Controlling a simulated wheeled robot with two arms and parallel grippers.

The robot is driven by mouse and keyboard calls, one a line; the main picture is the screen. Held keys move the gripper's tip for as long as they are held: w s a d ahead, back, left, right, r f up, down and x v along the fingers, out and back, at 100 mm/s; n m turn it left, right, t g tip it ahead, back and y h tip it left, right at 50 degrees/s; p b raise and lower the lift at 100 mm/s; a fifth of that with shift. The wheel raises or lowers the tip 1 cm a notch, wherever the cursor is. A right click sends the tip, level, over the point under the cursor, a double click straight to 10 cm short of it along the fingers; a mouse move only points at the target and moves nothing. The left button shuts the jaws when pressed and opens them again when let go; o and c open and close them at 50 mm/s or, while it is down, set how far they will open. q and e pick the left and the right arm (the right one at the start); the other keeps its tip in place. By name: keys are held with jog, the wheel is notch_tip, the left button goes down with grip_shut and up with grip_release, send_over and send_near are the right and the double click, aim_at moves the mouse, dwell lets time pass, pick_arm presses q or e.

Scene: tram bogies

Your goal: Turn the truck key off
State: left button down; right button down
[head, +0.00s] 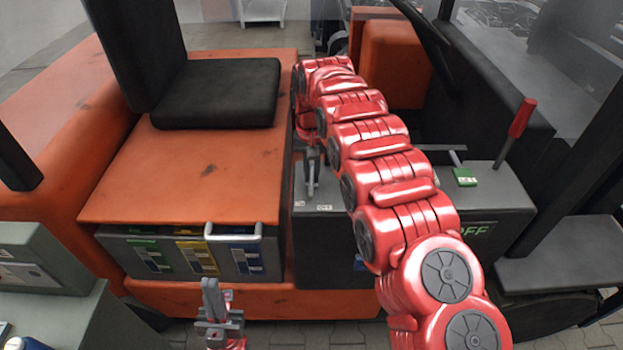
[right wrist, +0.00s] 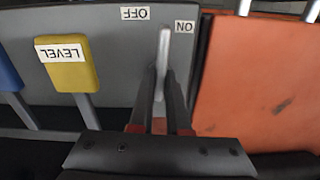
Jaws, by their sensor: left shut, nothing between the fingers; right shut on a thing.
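The truck key is a thin light-grey lever (right wrist: 165,48) on the grey console panel, standing between the OFF label (right wrist: 135,13) and the ON label (right wrist: 184,27) and closer to ON in the right wrist view. My right gripper (right wrist: 163,80) is shut on the key, with its dark fingers on either side. In the head view my right gripper (head: 312,165) reaches down to the console beside the seat base, and the key is mostly hidden there. My left gripper (head: 212,298) is shut and empty, low in front of the truck's orange side, away from the key.
A yellow LEVEL lever (right wrist: 71,63) stands beside the key, with a blue lever farther left. A black seat (head: 218,95) sits on the orange body (head: 195,175). A red-handled lever (head: 521,118) and a green pad (head: 465,177) are on the console's right.

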jog(key=shift+n+b, duration=0.3)
jog(key=shift+n, duration=0.1)
jog(key=shift+r, duration=0.1)
jog(key=c, duration=0.9)
grip_release()
jog(key=shift+r, duration=0.1)
